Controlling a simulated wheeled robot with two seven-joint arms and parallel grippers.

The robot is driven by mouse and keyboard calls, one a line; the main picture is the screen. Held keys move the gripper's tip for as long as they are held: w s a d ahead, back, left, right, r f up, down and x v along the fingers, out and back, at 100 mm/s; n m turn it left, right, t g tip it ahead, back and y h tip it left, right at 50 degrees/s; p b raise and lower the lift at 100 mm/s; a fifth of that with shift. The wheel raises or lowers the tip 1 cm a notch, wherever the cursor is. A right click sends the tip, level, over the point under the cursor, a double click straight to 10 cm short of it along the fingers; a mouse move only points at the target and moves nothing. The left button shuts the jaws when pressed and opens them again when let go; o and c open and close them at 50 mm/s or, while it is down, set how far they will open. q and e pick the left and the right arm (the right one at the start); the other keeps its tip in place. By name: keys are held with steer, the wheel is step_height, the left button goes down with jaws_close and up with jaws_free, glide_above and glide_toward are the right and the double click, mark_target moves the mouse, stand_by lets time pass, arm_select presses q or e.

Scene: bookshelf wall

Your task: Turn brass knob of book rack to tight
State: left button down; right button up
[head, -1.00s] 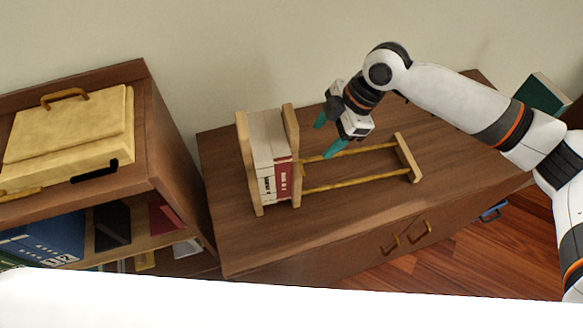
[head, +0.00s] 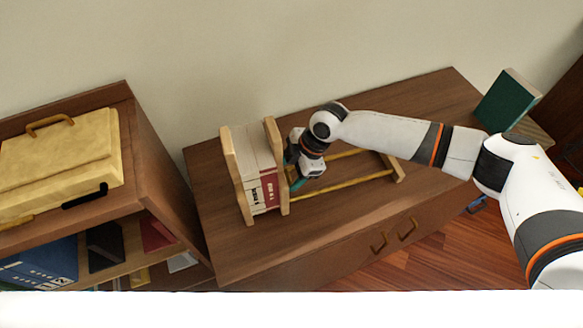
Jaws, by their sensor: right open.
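The book rack (head: 237,183) stands on the brown cabinet. It has wooden end plates and two brass rails (head: 340,187). White and red books (head: 268,191) stand upright between its left plate and its middle plate (head: 276,150). My right gripper (head: 295,181) is open, low over the rails just right of the middle plate. Its teal fingertips are close to the plate; I cannot tell if they touch it. The brass knob cannot be made out, as the gripper and wrist cover that side of the plate. My left gripper is not in view.
A cabinet (head: 150,150) on the left carries a yellow case (head: 62,165) and has books on its lower shelf. A green book (head: 508,101) stands at the right. The brown cabinet top (head: 230,250) is clear in front of the rack.

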steer(key=shift+c, duration=0.2)
steer(key=c, duration=0.9)
steer(key=shift+w+a+f+g+b, duration=0.1)
steer(key=shift+g+b, duration=0.2)
steer(key=shift+b, duration=0.05)
steer(key=shift+c, duration=0.2)
steer(key=o, duration=1)
steer(key=b+v, duration=0.1)
steer(key=v, duration=0.7)
steer(key=b+v, duration=0.1)
steer(key=v, duration=0.3)
steer(key=shift+w+a+b, duration=0.15)
steer(key=shift+w+b, duration=0.15)
steer(key=shift+b, duration=0.05)
